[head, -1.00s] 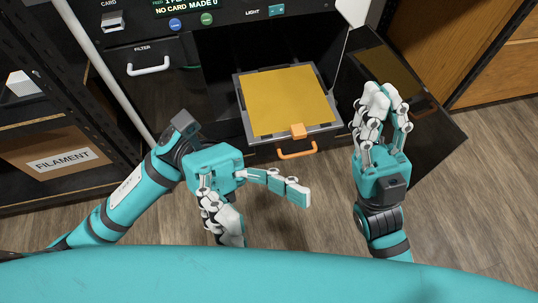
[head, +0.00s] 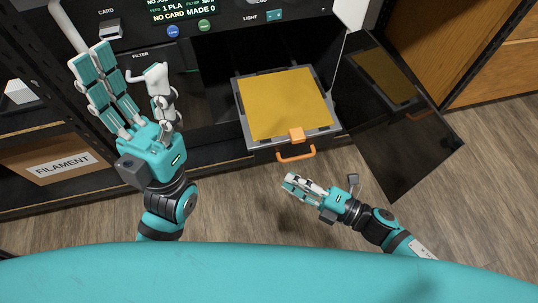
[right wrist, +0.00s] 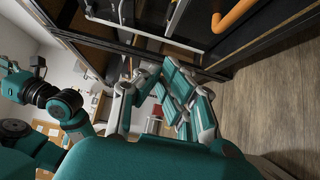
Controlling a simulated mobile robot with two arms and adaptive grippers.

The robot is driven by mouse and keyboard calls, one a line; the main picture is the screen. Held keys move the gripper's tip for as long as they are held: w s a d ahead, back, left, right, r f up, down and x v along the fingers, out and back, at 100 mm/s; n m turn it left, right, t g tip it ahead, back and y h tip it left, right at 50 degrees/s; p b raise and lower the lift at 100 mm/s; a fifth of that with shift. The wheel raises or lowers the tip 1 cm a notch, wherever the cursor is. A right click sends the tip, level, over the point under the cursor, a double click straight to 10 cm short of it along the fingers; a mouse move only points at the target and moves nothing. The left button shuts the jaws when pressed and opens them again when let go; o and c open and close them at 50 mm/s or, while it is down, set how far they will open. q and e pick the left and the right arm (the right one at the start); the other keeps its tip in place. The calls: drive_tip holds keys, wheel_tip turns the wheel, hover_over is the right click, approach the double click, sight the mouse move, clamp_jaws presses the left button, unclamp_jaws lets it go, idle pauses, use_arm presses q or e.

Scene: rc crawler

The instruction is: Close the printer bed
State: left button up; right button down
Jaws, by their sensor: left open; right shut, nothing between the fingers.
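The printer bed (head: 286,102), a yellow plate on a grey tray, sticks out of the printer's dark opening. Its orange handle (head: 296,153) is at the front edge and also shows at the top of the right wrist view (right wrist: 236,14). My right gripper (head: 293,184) is shut and empty, below the handle in the head view and apart from it. My left gripper (head: 125,66) is open and empty, raised in front of the filter panel, left of the bed.
The printer's dark glossy door (head: 400,120) stands open right of the bed and reflects it. A filament box (head: 60,160) sits on the shelf at left. A wooden cabinet (head: 430,45) is at the upper right. Wood floor is clear before the bed.

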sight(269, 156)
drive_tip(key=w+a+b, duration=0.2)
drive_tip(key=w+a, duration=0.4)
drive_tip(key=shift+w+a, duration=0.25)
drive_tip(key=shift+w, duration=0.1)
